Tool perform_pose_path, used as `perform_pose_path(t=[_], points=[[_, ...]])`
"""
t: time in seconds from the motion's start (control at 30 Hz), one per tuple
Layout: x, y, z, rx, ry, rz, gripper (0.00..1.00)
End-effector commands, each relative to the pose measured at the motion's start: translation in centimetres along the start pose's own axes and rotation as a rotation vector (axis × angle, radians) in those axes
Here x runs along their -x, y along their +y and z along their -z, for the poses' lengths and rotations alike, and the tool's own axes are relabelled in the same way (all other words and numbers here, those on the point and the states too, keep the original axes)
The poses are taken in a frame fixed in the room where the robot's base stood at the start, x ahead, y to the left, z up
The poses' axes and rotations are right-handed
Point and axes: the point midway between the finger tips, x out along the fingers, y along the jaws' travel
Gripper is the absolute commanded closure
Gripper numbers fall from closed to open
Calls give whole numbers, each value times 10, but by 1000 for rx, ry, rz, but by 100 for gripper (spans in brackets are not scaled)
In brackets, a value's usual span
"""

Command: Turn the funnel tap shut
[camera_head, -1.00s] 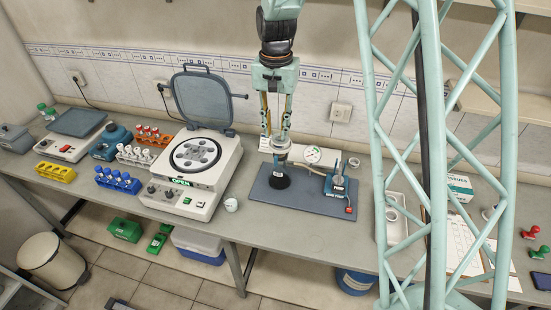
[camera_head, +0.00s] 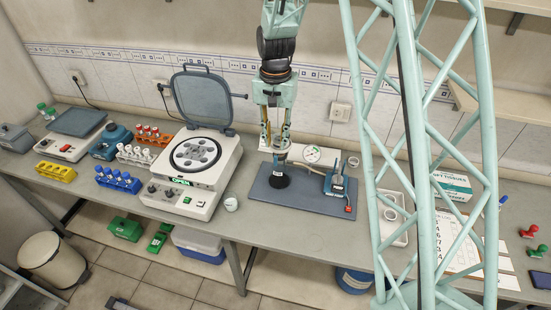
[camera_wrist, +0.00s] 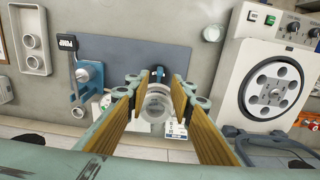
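My gripper (camera_head: 274,148) points down over the glassware on the dark blue-grey mat (camera_head: 315,203). In the wrist view, its fingers (camera_wrist: 158,90) stand apart, with a clear round glass piece (camera_wrist: 157,104), probably the funnel, between them. I cannot tell whether the fingers touch it. The tap is too small or hidden to make out. A dark round base (camera_head: 280,180) stands on the mat below my gripper. The blue pump (camera_head: 341,186) with a red button stands to the right on the mat; it also shows in the wrist view (camera_wrist: 90,76).
A pressure gauge (camera_head: 312,155) on a white panel is close behind and right of my gripper. A centrifuge (camera_head: 197,165) with raised lid stands left, with a small white cup (camera_head: 231,204) by it. A white tray (camera_head: 397,222) lies to the right. The bench front is clear.

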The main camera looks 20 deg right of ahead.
Motion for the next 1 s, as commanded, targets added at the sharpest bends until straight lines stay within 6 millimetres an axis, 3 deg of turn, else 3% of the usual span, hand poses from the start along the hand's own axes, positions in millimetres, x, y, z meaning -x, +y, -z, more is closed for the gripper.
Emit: perform_pose_path(t=[0.7, 1.0], points=[[-70, 0, 0, 0, -1, -1, 78], [-88, 0, 0, 0, 0, 0, 78]])
